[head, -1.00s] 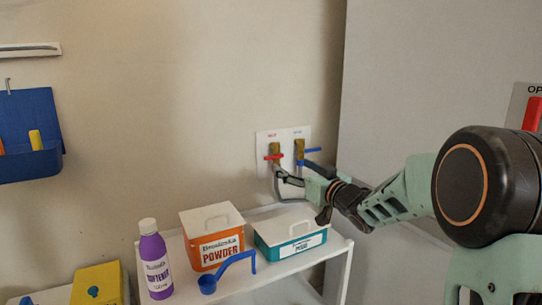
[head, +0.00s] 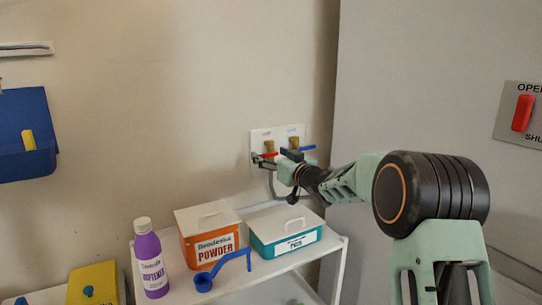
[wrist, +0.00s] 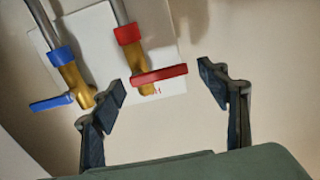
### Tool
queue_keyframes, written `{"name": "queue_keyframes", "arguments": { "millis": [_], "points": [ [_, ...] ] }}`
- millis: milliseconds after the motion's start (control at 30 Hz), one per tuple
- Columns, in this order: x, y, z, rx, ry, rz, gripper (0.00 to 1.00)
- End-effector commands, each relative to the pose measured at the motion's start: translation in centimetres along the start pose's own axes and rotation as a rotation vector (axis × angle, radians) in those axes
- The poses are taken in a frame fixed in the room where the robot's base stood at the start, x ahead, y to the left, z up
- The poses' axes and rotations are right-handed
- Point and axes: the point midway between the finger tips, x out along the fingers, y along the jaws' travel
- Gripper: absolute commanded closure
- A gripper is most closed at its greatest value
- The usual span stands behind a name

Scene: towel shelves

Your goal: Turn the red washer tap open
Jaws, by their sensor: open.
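The red washer tap has a brass body and a red lever (head: 269,155) on a white wall plate (head: 257,139). The lever lies crosswise to the brass body. In the wrist view, the red lever (wrist: 160,75) shows between the fingertips of my gripper (wrist: 165,84), which is open and empty. The left finger is close to the lever's left end; I cannot tell if they touch. The right finger is clear of it. In the head view, my gripper (head: 279,159) is at the taps and partly hides them.
A blue tap lever (wrist: 52,103) is just left of my left finger in the wrist view. Below the taps, a white shelf (head: 262,272) holds a purple bottle (head: 151,262), an orange powder box (head: 210,247), a teal box (head: 285,243) and a blue scoop (head: 204,282). A grey panel stands right.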

Motion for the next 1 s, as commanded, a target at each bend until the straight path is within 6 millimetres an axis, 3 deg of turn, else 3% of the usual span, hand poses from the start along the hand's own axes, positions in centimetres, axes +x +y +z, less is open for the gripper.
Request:
{"name": "queue_keyframes", "arguments": {
  "millis": [167,567,1000],
  "points": [
    [-0.01,0.02,-0.03,0.000,0.000,0.000,0.32],
    [-0.03,0.00,-0.05,-0.001,0.001,0.000,0.73],
    [-0.01,-0.13,0.49,-0.115,0.002,-0.001,0.73]
  ]
}}
